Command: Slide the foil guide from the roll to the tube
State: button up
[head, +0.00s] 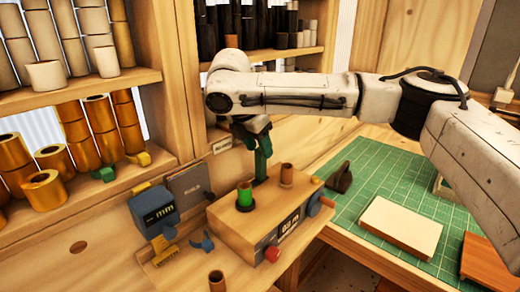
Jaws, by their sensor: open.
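A wooden box (232,225) with a small display stands on the bench. A bare brown tube (286,173) stands upright at the right. My gripper (261,178) points down between and slightly behind them, with its green fingers low near the box top. It looks empty, and the gap between its fingers is hard to see from here. I cannot make out for certain which part is the foil guide; whether the fingers touch anything is unclear.
A blue-grey gauge (153,210) and a dark plate (190,187) stand left of the box. A red knob (272,254) is on its front. A pale block (401,226) lies on the green mat (368,178). Shelves with gold rolls (44,190) are at the left.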

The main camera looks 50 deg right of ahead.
aim_at(261, 164)
jog(key=shift+x, duration=1.35)
jog(key=shift+c, duration=0.2)
grip_shut()
